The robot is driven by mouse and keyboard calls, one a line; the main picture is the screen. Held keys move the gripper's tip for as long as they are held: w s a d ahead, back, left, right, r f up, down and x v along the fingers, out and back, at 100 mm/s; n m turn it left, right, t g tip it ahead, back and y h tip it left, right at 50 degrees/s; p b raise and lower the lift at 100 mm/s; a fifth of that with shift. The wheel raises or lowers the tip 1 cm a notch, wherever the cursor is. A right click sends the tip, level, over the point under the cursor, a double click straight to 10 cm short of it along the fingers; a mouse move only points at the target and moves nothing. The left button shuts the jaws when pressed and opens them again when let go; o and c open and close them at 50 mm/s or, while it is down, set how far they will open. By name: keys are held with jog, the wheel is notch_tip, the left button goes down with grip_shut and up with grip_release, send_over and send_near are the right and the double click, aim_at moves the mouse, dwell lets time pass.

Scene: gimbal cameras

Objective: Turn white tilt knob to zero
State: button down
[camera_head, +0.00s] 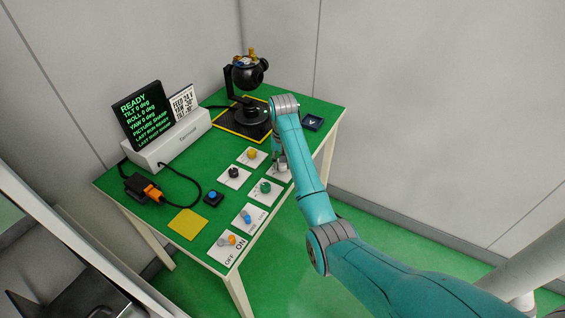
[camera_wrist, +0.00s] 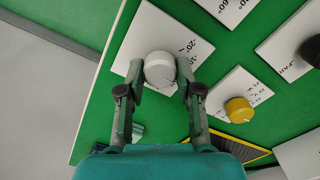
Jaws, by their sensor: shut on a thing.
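The white tilt knob (camera_wrist: 159,70) sits on its white plate (camera_wrist: 150,27), marked with degree figures, near the table edge. My gripper (camera_wrist: 159,85) is shut on the knob, with one finger on each side of it. In the head view my gripper (camera_head: 281,163) is over the right side of the table and hides the knob. The display (camera_head: 140,113) reads READY with tilt, roll and yaw at 0 deg. The knob's exact pointer position cannot be told.
A yellow knob (camera_wrist: 238,109) and a black knob (camera_wrist: 311,50) stand on neighbouring plates. Green (camera_head: 265,187), blue (camera_head: 246,216) and orange (camera_head: 232,239) controls line the front. A black gimbal camera (camera_head: 247,75) stands at the back. A yellow pad (camera_head: 188,224) lies at the front left.

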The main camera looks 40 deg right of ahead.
jog(key=c, duration=0.8)
grip_release()
jog(key=shift+o, duration=0.2)
